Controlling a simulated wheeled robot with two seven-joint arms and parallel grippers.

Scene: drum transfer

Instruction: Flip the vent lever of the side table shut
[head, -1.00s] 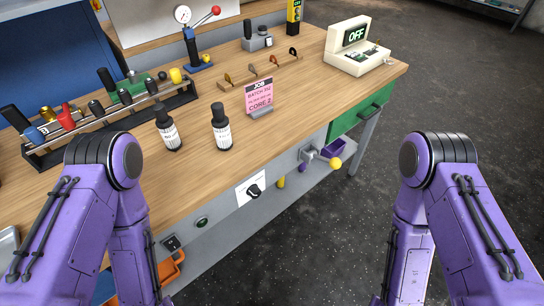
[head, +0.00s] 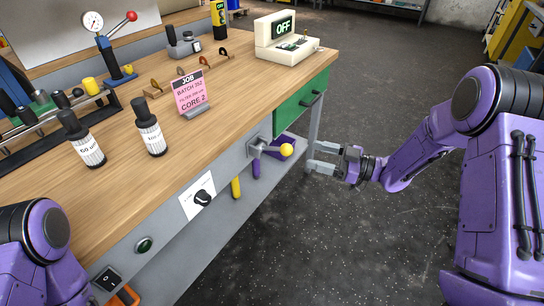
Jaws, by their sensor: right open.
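The green drawer (head: 291,107) with its dark handle and a table leg (head: 314,128) are close to my right gripper. A black dial (head: 203,198) is on the front panel. The dark floor at right is free.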

